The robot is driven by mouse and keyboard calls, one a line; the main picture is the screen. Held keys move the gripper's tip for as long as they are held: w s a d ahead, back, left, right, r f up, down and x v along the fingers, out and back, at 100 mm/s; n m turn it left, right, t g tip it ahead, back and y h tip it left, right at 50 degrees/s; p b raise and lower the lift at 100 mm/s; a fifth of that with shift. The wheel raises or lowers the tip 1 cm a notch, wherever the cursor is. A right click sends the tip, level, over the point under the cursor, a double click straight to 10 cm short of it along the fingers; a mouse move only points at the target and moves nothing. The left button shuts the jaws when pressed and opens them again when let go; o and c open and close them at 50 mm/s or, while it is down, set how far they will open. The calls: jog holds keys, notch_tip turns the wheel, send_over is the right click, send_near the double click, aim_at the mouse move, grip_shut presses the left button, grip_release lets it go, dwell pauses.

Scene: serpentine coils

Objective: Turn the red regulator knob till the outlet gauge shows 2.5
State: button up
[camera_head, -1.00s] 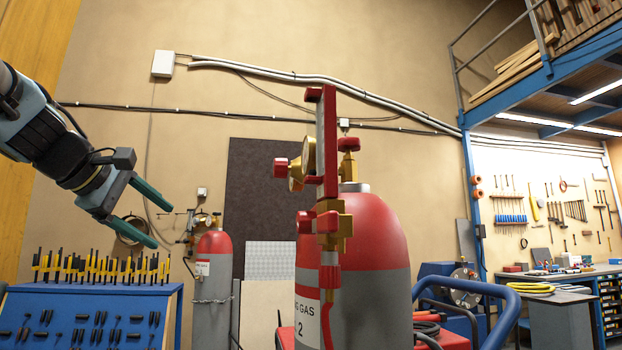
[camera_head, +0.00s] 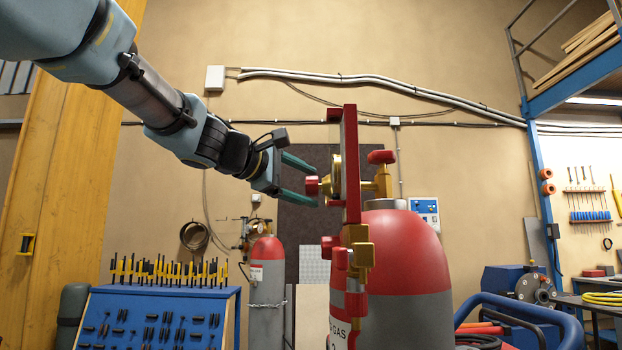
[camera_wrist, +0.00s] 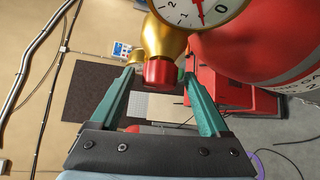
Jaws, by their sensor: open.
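The red regulator knob (camera_head: 312,187) sticks out to the left of the brass regulator body (camera_head: 328,186). My gripper (camera_head: 317,183) is open, with its green fingertips above and below the knob. In the wrist view the knob (camera_wrist: 161,73) sits between the fingertips, with a gap at each side; I see no firm contact. A white gauge (camera_wrist: 195,12) is cut off at the top of that view. Its red needle lies between 0 and 1. I cannot tell whether it is the outlet gauge. In the head view the gauge faces are edge-on or hidden.
A red upright plate (camera_head: 351,165) stands just right of the knob. Below it are another red knob (camera_head: 341,258) and the red-topped grey cylinder (camera_head: 405,250). A blue tool rack (camera_head: 155,320) stands low at left. The air left of the knob is free except for my arm.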

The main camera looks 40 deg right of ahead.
jog(key=shift+d+f, duration=0.15)
jog(key=shift+d, duration=0.65)
jog(key=shift+c, duration=0.2)
grip_shut()
